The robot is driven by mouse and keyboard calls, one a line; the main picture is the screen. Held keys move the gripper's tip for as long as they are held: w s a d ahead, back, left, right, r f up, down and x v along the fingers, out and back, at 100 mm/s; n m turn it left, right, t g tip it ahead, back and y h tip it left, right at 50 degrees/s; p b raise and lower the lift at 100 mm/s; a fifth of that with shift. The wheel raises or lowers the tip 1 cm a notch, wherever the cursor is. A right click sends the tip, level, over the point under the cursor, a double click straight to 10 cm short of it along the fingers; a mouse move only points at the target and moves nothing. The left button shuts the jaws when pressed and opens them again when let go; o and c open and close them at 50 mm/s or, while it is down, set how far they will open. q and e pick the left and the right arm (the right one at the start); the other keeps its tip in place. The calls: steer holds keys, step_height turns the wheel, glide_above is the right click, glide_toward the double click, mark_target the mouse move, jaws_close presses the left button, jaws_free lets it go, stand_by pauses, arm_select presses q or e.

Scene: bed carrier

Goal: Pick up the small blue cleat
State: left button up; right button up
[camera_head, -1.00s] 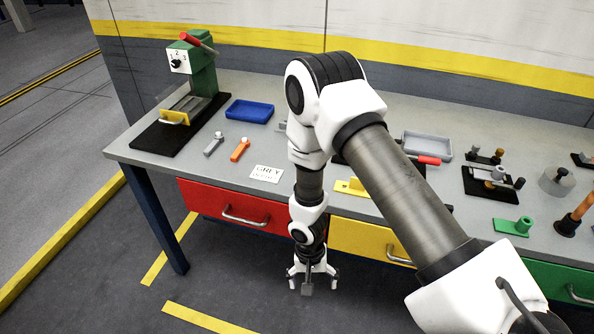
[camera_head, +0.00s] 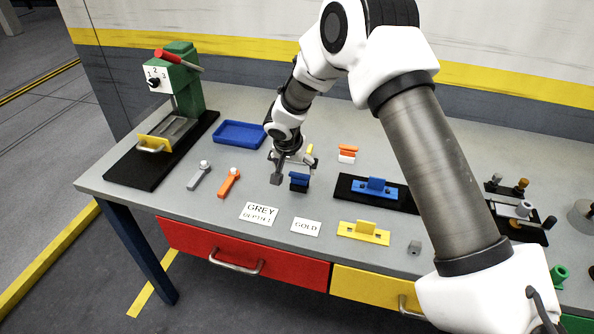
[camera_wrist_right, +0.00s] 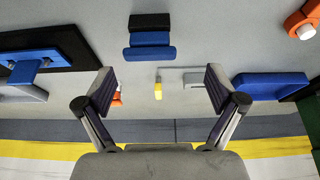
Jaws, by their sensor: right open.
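A small blue and black block-like piece (camera_head: 299,183), which looks like the small blue cleat, stands on the grey bench top. It also shows in the wrist view (camera_wrist_right: 150,42) at the top, left of centre. My right gripper (camera_head: 291,164) hangs over the bench just behind and left of it, apart from it. In the wrist view my right gripper (camera_wrist_right: 160,84) has its fingers wide apart with nothing held between them. A larger blue bracket (camera_head: 376,187) is on a black board to the right. My left gripper is out of view.
A blue tray (camera_head: 240,143) lies left of my right gripper. An orange and white piece (camera_head: 347,153) is behind right. Orange (camera_head: 229,183) and grey (camera_head: 200,176) handles lie to the left. Labels and a yellow bracket (camera_head: 363,233) lie in front. A green press (camera_head: 184,85) stands far left.

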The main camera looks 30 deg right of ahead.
mark_target(299, 176)
steer(key=shift+s+d+f+p, duration=0.15)
steer(key=shift+s+f+p, duration=0.15)
steer(key=shift+s, duration=0.2)
steer(key=shift+s+d+f+p, duration=0.1)
steer(key=shift+s+f+p, duration=0.05)
steer(key=shift+s+p, duration=0.25)
steer(key=x, duration=0.2)
steer(key=p+x, duration=0.1)
steer(key=x, duration=0.2)
steer(key=shift+w+f, duration=0.1)
steer(key=shift+w, duration=0.35)
steer(key=shift+s+a+r, duration=0.1)
steer(key=shift+s+r, duration=0.1)
steer(key=shift+r, duration=0.05)
steer(key=shift+s+a+r, duration=0.1)
steer(key=shift+s+r, duration=0.05)
steer(key=c, duration=0.6)
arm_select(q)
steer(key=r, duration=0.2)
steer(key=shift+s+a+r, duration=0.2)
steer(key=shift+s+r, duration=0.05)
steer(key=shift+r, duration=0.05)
arm_select(e)
steer(key=c, duration=0.9)
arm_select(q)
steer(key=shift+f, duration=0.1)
